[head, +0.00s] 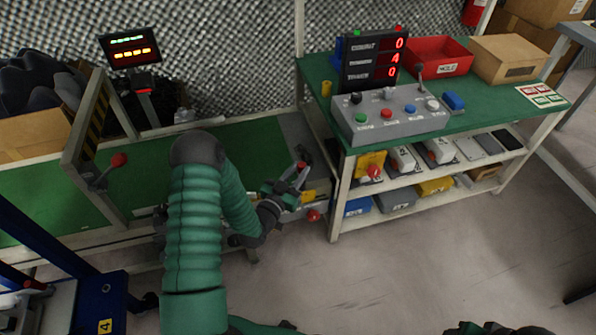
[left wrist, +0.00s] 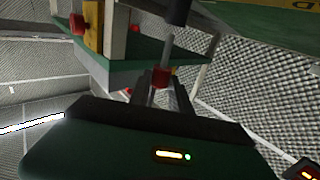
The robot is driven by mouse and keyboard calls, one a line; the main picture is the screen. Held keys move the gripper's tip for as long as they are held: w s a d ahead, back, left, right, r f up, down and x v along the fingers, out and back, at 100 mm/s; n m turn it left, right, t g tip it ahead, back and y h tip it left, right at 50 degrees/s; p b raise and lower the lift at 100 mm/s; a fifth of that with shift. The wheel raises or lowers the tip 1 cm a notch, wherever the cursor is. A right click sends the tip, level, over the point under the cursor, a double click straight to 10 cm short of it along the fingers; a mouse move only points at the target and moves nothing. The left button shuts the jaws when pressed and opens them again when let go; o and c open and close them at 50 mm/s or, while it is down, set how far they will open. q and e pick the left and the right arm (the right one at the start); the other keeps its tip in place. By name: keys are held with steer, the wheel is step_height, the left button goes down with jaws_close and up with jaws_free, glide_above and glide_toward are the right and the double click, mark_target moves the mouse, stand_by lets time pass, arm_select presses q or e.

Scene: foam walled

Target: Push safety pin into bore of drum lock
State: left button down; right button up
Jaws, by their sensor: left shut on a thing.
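My left gripper (head: 288,187) is at the right end of the green conveyor bench, beside the work table. In the left wrist view its fingers (left wrist: 162,92) are shut around a thin grey rod with a red collar, which looks like the safety pin (left wrist: 161,77). The rod points away from the gripper, toward a dark cylinder (left wrist: 178,10) at the top of the view. I cannot tell whether rod and cylinder touch. In the head view, a red-tipped piece shows at the gripper. I cannot make out the drum lock or its bore for certain.
The green-topped table (head: 480,92) at the right carries a button console (head: 392,122), a red bin (head: 437,57) and a cardboard box (head: 508,58). Its shelves hold several small boxes. A red-knobbed lever (head: 118,160) stands left on the bench (head: 45,195). The floor in front is clear.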

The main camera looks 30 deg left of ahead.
arm_select(q)
steer(key=shift+f+b, duration=1.6)
steer(key=shift+f, duration=0.5)
steer(key=c, duration=1.1)
jaws_free()
steer(key=shift+s, duration=0.15)
steer(key=s+d+p, duration=0.1)
steer(key=s+p, duration=0.3)
steer(key=s, duration=1.2)
steer(key=shift+s, duration=0.25)
steer(key=shift+w+d, duration=0.1)
steer(key=shift+d, duration=0.05)
